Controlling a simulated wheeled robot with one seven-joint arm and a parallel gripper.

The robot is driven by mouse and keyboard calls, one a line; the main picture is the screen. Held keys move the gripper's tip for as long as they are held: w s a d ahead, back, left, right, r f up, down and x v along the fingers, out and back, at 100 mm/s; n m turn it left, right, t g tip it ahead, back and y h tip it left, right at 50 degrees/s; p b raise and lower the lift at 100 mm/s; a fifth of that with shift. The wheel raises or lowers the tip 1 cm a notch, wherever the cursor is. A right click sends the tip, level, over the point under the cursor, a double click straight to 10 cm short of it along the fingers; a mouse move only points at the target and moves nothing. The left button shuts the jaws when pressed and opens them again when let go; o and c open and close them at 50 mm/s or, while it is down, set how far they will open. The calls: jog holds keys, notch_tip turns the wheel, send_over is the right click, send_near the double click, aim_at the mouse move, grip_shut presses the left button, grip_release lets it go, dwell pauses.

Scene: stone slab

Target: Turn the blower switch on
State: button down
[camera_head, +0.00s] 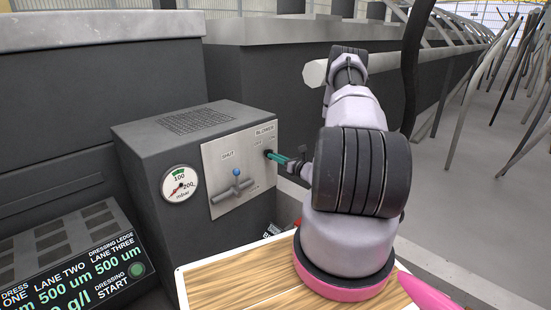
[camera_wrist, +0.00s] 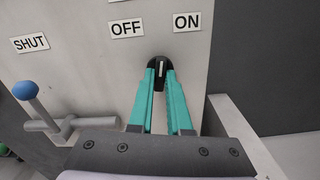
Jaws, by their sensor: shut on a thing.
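The blower switch (camera_wrist: 161,66) is a small black rotary knob with a white pointer line, on the light grey panel (camera_wrist: 75,80) of a dark box. In the wrist view its pointer stands about upright, between the OFF label (camera_wrist: 127,28) and the ON label (camera_wrist: 187,22). My gripper (camera_wrist: 161,72) has teal fingers, shut on the knob with one finger on each side. In the head view my gripper (camera_head: 276,156) reaches the panel's right side from the right. The knob is mostly hidden there by the fingers.
A valve lever with a blue ball (camera_head: 237,172) sits left of the switch, by a SHUT label. A pressure gauge (camera_head: 179,184) is further left. A dressing display (camera_head: 75,270) stands at lower left, and a wooden board (camera_head: 240,285) lies below my arm.

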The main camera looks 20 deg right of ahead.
jog(key=m, duration=0.5)
jog(key=shift+s+m, duration=0.1)
jog(key=shift+m, duration=0.2)
dwell(0.4)
jog(key=c, duration=0.9)
grip_release()
jog(key=shift+o, duration=0.2)
jog(key=v, duration=1)
jog(key=shift+s, duration=0.35)
jog(key=shift+d, duration=0.2)
